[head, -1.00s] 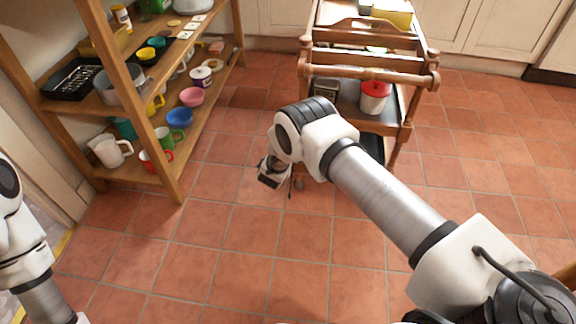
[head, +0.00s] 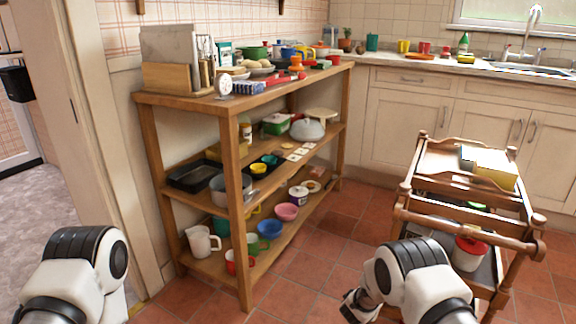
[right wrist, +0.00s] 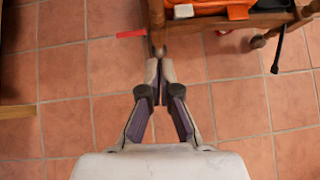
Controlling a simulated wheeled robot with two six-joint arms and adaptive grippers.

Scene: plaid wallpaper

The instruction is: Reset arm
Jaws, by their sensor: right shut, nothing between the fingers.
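My right arm (head: 425,285) comes in at the bottom right of the head view, with its elbow in front of the wooden trolley (head: 410,213). My right gripper (right wrist: 160,65) shows in the right wrist view. Its fingertips meet with nothing between them, above the tiled floor and close to a wooden leg in the picture. In the head view only a small dark part near it shows at the bottom edge. My left arm (head: 85,270) stands at the bottom left of the head view. Its gripper is out of the picture.
A wooden shelf (head: 190,100) full of dishes, cups and trays stands left of centre. The trolley carries a yellow box (head: 495,168) and a red-lidded container (head: 468,253). A counter with a sink (head: 520,68) runs along the back. Tiled floor lies open between shelf and trolley.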

